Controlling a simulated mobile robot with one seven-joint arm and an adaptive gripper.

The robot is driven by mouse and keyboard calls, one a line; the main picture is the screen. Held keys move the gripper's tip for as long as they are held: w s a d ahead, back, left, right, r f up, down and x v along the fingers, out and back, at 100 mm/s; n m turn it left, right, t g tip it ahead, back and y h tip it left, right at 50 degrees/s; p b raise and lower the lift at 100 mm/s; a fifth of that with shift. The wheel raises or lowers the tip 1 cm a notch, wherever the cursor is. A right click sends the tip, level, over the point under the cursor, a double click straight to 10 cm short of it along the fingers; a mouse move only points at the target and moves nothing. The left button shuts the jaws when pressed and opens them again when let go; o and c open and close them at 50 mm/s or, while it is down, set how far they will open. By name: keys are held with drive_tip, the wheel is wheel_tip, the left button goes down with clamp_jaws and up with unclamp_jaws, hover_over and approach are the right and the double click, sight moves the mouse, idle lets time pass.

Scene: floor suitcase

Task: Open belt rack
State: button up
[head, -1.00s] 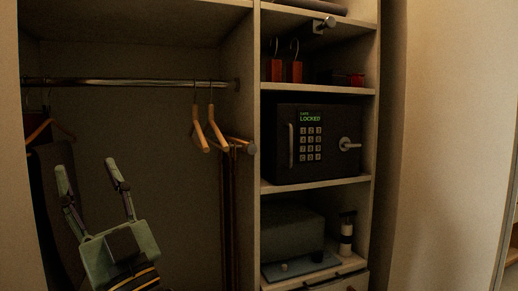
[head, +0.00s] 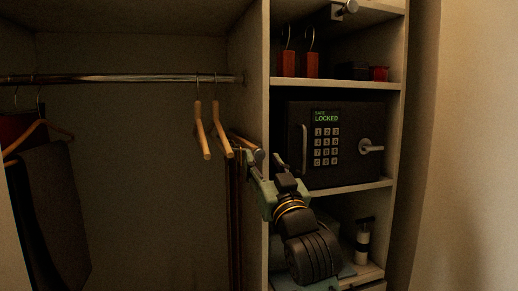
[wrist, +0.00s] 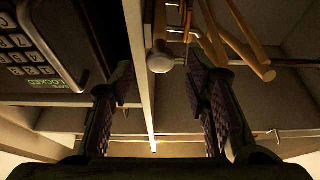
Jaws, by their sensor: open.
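The belt rack (head: 246,145) is mounted low on the left face of the upright divider, with a round grey end knob (head: 259,154) facing me. Dark brown belts (head: 234,210) hang from it. My gripper (head: 265,162) is open and empty, in front of the knob at the divider's edge. In the wrist view, the knob (wrist: 160,63) shows between the two spread fingers of my gripper (wrist: 158,82). I cannot tell whether either finger touches it. My gripper and wrist hide part of the divider and the lower shelf.
Wooden hangers (head: 210,130) hang from the metal rail (head: 130,78) just left of the knob. A locked black safe (head: 338,137) stands on the shelf close to the right. Dark trousers (head: 55,210) hang at far left. The middle of the closet is open.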

sight(260, 155)
drive_tip(key=shift+p+x, duration=0.4)
drive_tip(key=shift+x, duration=1.75)
drive_tip(key=shift+c, duration=0.3)
clamp_jaws()
